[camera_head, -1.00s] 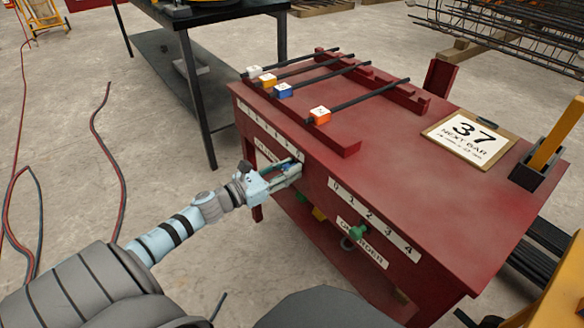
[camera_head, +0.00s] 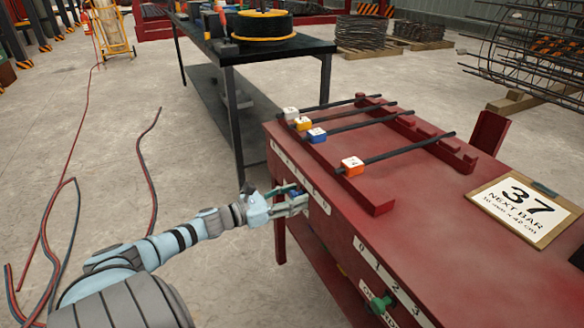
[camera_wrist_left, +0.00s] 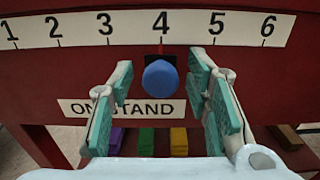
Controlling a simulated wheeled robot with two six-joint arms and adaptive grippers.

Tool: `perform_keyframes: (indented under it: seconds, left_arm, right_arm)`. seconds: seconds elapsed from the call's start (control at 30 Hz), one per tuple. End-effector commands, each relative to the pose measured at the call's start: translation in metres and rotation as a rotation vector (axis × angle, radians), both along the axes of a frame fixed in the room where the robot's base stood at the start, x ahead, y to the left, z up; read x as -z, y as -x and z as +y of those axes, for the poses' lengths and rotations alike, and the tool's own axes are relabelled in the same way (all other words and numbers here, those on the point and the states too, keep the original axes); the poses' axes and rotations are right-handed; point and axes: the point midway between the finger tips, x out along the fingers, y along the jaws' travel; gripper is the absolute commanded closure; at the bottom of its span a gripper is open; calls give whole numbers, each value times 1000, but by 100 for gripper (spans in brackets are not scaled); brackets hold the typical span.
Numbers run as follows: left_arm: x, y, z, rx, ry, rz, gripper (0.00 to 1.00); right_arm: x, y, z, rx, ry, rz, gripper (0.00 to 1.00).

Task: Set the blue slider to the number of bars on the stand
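The blue slider (camera_wrist_left: 160,77) is a round knob under the 4 on the white number scale (camera_wrist_left: 146,28), above the "ON STAND" label (camera_wrist_left: 148,108). My left gripper (camera_wrist_left: 160,95) is open, with one finger on each side of the knob and a visible gap to both. In the head view my left gripper (camera_head: 297,204) is at the red table's front face, partly hiding the slider. Several dark bars lie on the red stand (camera_head: 376,203), with white (camera_head: 290,113), yellow (camera_head: 302,123), blue (camera_head: 317,135) and orange (camera_head: 352,166) end tags. My right gripper is out of view.
A green slider (camera_head: 379,304) sits on another scale to the right. A clipboard reading "37 NEXT BAR" (camera_head: 523,209) lies on the red table (camera_head: 430,230). A black table (camera_head: 290,50) stands behind. Cables lie on the open floor at left.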

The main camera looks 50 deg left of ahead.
Motion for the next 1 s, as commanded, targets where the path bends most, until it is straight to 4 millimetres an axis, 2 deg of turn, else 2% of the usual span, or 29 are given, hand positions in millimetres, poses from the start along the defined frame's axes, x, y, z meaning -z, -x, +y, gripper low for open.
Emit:
perform_keyframes:
  seconds: [0.17,0.27,0.37,0.6,0.7,0.83,1.0]
  left_arm:
    - [-1,1,0,0,2,-2,56]
    - [0,9,3,1,-1,2,56]
    - [1,26,8,2,-1,5,56]
    - [2,86,25,4,-3,10,56]
    - [1,103,31,3,-1,7,56]
    - [0,115,35,0,-1,1,56]
    - [-1,116,36,-3,0,-2,56]
  right_arm:
    - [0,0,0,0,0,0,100]
    - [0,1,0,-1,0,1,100]
    - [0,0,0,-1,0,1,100]
    - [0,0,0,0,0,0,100]
    - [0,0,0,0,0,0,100]
    - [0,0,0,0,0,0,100]
    - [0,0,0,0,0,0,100]
